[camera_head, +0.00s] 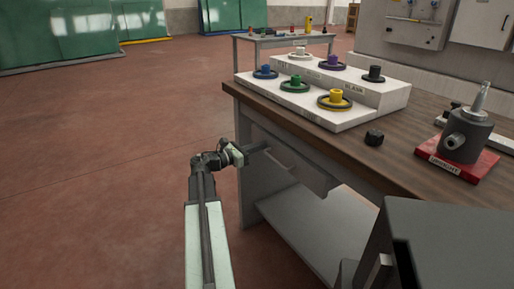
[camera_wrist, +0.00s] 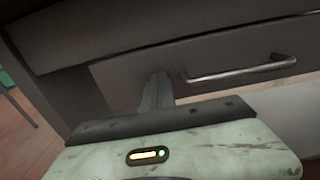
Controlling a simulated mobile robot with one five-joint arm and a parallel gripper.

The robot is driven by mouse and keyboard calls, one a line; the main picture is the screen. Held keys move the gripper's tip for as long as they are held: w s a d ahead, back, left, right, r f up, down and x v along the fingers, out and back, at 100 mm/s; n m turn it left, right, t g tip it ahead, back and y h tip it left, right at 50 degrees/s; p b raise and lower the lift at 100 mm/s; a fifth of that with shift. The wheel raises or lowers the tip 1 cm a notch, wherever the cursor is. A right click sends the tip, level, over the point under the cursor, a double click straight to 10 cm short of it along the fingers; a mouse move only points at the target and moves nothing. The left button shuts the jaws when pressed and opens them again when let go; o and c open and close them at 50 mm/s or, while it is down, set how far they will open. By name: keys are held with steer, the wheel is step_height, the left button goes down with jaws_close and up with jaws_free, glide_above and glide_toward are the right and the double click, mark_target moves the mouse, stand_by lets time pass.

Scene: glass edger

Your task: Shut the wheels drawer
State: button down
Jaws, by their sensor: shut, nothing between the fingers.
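The drawer (camera_head: 312,174) is a grey box front under the wooden bench top, seen at an angle in the head view. In the wrist view its grey front (camera_wrist: 122,82) carries a silver bar handle (camera_wrist: 242,72). My gripper (camera_head: 264,148) is shut and empty, at the left part of the drawer front. In the wrist view the closed fingers (camera_wrist: 158,78) point at the front, left of the handle and apart from it. I cannot tell whether the fingertips touch the front, nor how far the drawer stands out. No drawer label is readable.
A lower shelf (camera_head: 310,225) lies beneath the drawer. The floor at left is clear.

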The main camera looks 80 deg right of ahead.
steer(key=v, duration=1.4)
